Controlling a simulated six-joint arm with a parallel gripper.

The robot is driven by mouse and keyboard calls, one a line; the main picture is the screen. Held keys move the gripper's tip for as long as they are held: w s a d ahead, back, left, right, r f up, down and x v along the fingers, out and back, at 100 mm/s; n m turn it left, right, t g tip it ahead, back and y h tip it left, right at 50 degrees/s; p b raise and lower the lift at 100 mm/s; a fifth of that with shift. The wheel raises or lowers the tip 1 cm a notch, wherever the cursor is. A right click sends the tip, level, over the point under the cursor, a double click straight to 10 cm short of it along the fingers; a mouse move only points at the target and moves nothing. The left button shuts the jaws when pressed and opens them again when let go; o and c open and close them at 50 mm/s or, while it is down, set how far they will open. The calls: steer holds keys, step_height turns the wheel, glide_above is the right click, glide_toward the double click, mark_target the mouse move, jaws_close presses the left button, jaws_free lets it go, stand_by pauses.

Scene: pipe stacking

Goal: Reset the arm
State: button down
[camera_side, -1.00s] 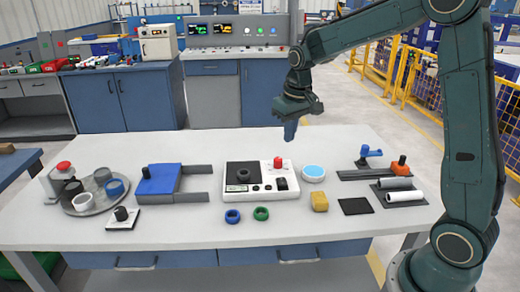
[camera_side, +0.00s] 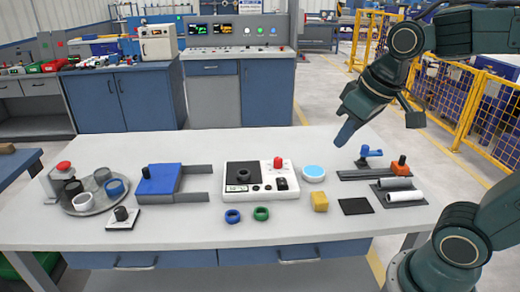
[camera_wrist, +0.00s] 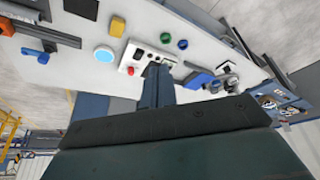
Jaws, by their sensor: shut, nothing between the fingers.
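My gripper (camera_side: 347,132) is shut and empty. It hangs tilted above the back right part of the white table (camera_side: 290,145), clear of everything on it. In the wrist view, the shut fingers (camera_wrist: 156,86) point towards the table, with the white control box (camera_wrist: 139,60) just beyond their tips. The grey pipe (camera_side: 395,183) and the white pipe (camera_side: 405,196) lie on a dark mat at the right of the table.
A blue-handled valve (camera_side: 369,152) and an orange-topped part (camera_side: 400,165) stand at the right. A yellow block (camera_side: 320,201), green ring (camera_side: 261,213) and blue ring (camera_side: 232,216) lie in front. A round tray (camera_side: 80,208) holds several cups at left. The table's back strip is clear.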

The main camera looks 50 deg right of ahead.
steer(key=s+a+f+t, duration=0.1)
steer(key=s, duration=0.5)
steer(key=shift+s+a+f+n, duration=0.15)
steer(key=shift+s+a+n, duration=0.15)
steer(key=shift+s, duration=0.1)
stand_by(0.7)
